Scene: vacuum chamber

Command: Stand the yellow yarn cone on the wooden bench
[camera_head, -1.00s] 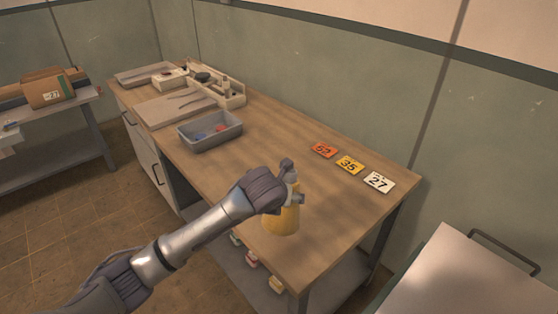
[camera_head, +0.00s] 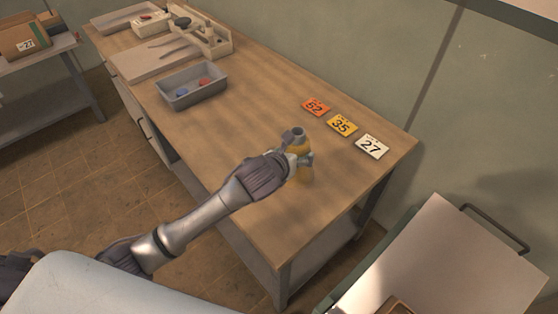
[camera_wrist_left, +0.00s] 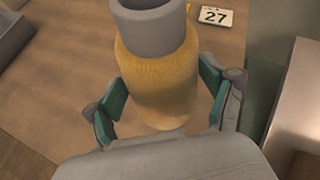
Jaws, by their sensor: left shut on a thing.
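The yellow yarn cone (camera_wrist_left: 158,80) has a grey tube end at its top and looks about upright. My left gripper (camera_head: 299,153) is shut on it, with a finger on each side in the left wrist view. In the head view the cone is mostly hidden behind the gripper. It is over the front part of the wooden bench (camera_head: 250,115), near its right end. I cannot tell whether its base touches the bench top. My right gripper is not in view.
Number cards, orange 62 (camera_head: 315,107), yellow 35 (camera_head: 342,125) and white 27 (camera_head: 371,146), lie near the back edge. A grey bin (camera_head: 191,87) and trays stand farther left. The bench top between the bin and the cone is clear. A metal-topped unit (camera_head: 445,265) stands at right.

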